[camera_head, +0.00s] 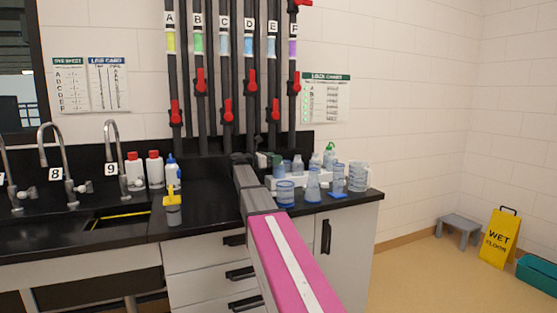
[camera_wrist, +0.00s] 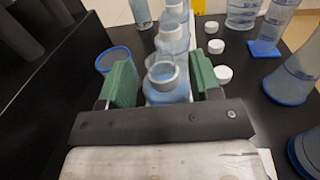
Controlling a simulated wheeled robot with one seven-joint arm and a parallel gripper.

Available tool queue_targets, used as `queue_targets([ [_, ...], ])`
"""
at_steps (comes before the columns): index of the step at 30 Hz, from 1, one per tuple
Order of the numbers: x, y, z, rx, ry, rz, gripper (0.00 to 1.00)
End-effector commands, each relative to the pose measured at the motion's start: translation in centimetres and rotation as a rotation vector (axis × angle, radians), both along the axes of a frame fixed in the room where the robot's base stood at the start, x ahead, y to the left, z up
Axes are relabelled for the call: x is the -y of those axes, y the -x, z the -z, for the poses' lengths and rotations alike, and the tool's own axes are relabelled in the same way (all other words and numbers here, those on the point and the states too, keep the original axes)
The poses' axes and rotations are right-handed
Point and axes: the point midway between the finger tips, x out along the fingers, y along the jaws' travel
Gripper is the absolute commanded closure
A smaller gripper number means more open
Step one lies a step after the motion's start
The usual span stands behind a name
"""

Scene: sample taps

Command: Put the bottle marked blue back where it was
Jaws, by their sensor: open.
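My gripper (camera_wrist: 163,84) is open, with green finger pads on either side of a clear, open-necked bottle (camera_wrist: 166,90) holding pale blue liquid. This bottle stands in a row with other similar bottles (camera_wrist: 171,38). I cannot tell from the picture whether the pads touch it, and no blue mark on it can be made out. In the head view my gripper (camera_head: 270,160) is at the back of the black counter, at the left end of the row of bottles (camera_head: 298,164). A blue square pad (camera_wrist: 264,47) has a clear vessel (camera_wrist: 277,18) on it; they show in the head view too.
White caps (camera_wrist: 215,46) lie right of the row. A blue-rimmed beaker (camera_wrist: 113,58) is left of my gripper. Flasks and beakers (camera_head: 313,186) crowd the counter front. Dark pipes with red-handled taps (camera_head: 228,110) rise behind. A grey cup (camera_head: 173,212) stands left, near the sink.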

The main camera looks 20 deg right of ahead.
Motion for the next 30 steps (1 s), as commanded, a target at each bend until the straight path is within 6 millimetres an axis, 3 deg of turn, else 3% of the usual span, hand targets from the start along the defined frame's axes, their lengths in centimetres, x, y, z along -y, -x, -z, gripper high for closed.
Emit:
queue_targets([
  [6, -4.6, 0.8, 0.0, 0.000, 0.000, -0.002, 0.42],
  [13, -8.1, 1.4, 0.0, 0.000, 0.000, -0.001, 0.42],
  [19, -9.2, 1.6, 0.0, 0.000, 0.000, 0.000, 0.42],
  [30, -9.3, 1.6, 0.0, 0.000, 0.000, 0.001, 0.42],
])
